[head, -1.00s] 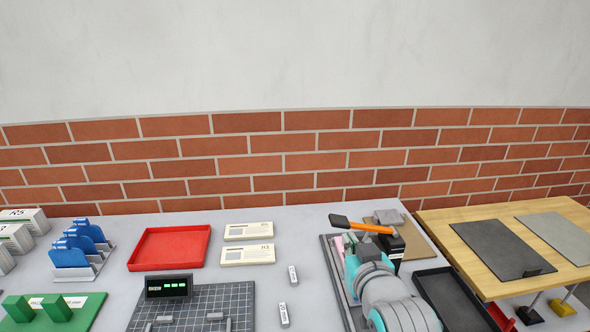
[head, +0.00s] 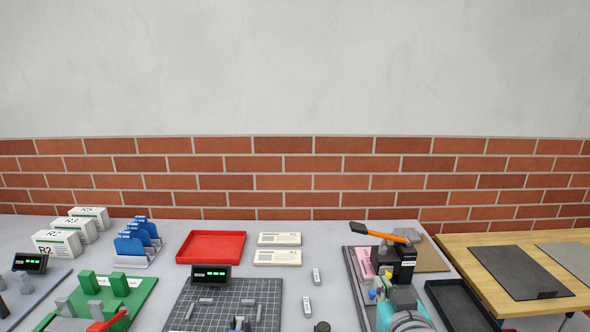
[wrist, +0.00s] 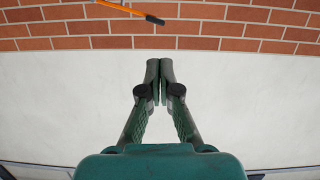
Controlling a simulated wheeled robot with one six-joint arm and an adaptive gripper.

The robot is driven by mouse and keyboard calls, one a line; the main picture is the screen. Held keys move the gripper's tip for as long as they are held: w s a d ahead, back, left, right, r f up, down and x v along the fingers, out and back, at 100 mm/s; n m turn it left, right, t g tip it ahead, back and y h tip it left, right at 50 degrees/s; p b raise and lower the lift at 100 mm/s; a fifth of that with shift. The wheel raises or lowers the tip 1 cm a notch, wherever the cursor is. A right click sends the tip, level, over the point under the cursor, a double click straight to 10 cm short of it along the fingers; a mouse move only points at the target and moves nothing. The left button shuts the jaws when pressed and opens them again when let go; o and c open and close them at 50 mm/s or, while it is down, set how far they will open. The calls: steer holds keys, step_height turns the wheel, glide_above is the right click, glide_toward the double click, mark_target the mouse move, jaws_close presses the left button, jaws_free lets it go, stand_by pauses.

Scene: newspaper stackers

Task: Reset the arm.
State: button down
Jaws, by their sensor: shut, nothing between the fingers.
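My gripper (wrist: 160,68) shows in the wrist view as two dark green fingers. Their tips meet in the middle of the picture and nothing is between them. Behind the tips is the plain pale wall, with the brick band at the top of that view. In the head view, my teal and grey arm (head: 403,304) rises from the bottom edge at the right. I cannot make out the fingertips there. An orange handle with a black end (head: 378,231) shows just beyond the arm. It also shows at the top of the wrist view (wrist: 128,10), apart from the fingers.
A red tray (head: 211,260), two pale labelled blocks (head: 278,258), a gridded dark board (head: 262,293) and blue holders (head: 136,243) stand on the grey table. White boxes (head: 57,244) are at the left. A black tray (head: 458,304) and a wooden table (head: 478,251) are at the right.

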steer(key=s+d+f, duration=0.1)
steer(key=s+f, duration=1.7)
steer(key=f, duration=0.4)
steer(key=s+f, duration=0.1)
steer(key=s, duration=2.5)
steer(key=shift+d+g, duration=0.3)
steer(key=shift+d, duration=0.1)
